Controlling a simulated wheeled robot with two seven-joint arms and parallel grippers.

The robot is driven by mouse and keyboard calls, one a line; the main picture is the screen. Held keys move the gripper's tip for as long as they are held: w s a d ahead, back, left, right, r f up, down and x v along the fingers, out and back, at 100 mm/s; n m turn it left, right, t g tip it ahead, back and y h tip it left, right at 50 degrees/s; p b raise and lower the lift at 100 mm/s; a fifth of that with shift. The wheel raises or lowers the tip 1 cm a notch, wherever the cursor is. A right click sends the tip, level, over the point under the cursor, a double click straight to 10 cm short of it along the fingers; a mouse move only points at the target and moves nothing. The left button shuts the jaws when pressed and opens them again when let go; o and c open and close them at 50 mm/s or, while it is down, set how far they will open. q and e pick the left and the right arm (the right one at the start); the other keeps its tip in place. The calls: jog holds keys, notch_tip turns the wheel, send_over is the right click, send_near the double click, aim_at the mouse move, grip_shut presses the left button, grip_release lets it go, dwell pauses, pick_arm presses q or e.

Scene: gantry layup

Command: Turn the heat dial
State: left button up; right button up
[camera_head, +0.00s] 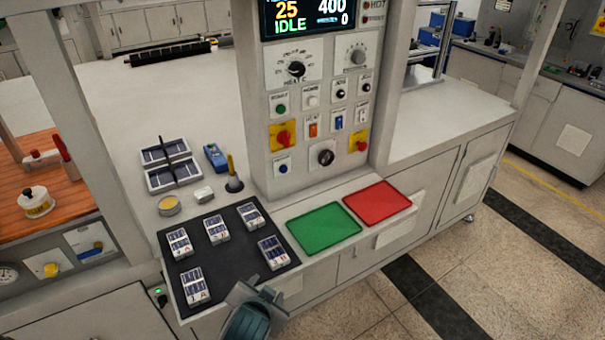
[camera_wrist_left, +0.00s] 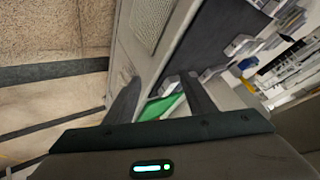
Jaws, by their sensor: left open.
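The heat dial (camera_head: 296,69) is a black knob on a white scale plate marked for heat, at the upper left of the upright control panel. The screen (camera_head: 305,14) above it reads 25, 400 and IDLE. My left gripper (camera_head: 262,297) is low in the head view, in front of the black mat's edge, well below and apart from the dial. In the left wrist view its two fingers (camera_wrist_left: 162,95) are spread, with nothing held; part of the green pad (camera_wrist_left: 160,107) shows beyond them. The dial cannot be made out in the wrist view. My right gripper is not in view.
A second, grey dial (camera_head: 357,55) is to the right, with several buttons and switches below. The black mat (camera_head: 218,258) holds several small labelled blocks. A green pad (camera_head: 323,229) and a red pad (camera_head: 377,203) lie before the panel. A yellow-handled tool (camera_head: 232,172) stands near its left side.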

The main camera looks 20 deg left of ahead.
pick_arm(q)
jog(key=w+r+m+t+y, duration=0.1)
jog(key=w+r+t+y, duration=0.1)
jog(key=w+r, duration=0.5)
jog(key=w+d+r+m+t+y, duration=0.1)
jog(key=w+r+t, duration=0.3)
jog(key=r, duration=1.3)
jog(key=w+d+r+m+t+y, duration=0.1)
jog(key=w+r+t+y, duration=0.1)
jog(key=w+r, duration=0.9)
jog(key=shift+r+t+y, duration=0.4)
jog(key=shift+t, duration=0.2)
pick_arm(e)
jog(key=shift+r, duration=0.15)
pick_arm(q)
jog(key=shift+w+r, duration=0.1)
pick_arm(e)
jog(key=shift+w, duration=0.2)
